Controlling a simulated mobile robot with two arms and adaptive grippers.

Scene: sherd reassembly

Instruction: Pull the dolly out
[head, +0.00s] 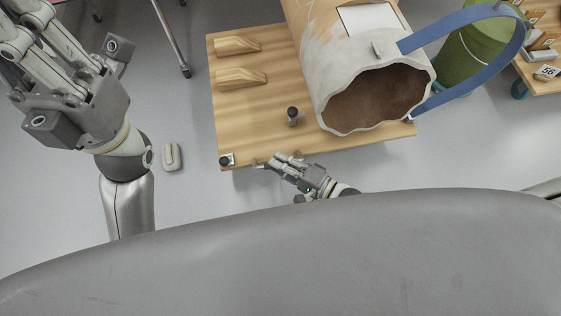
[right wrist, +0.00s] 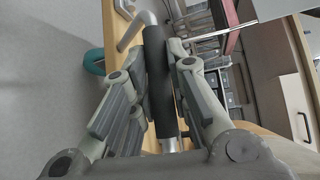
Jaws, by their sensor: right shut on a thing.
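The dolly (head: 260,125) is a flat wooden platform on the floor, carrying a large pale jar (head: 320,65) on its side with its jagged mouth toward me. My right gripper (head: 277,165) is at the dolly's front edge. In the right wrist view its fingers (right wrist: 160,90) are shut around the dark sleeve of a metal handle bar (right wrist: 158,65). A turquoise caster (right wrist: 94,62) shows beside it. My left gripper (head: 45,50) is raised at the upper left, away from the dolly and empty. Its fingertips are cut off by the frame edge.
Two wooden wedges (head: 240,78) and a dark knob (head: 292,115) are on the deck. A blue strap (head: 465,18) runs beside a green container (head: 468,55) at right, near another wooden board (head: 545,75). A small pale object (head: 172,157) lies on the floor left of the dolly.

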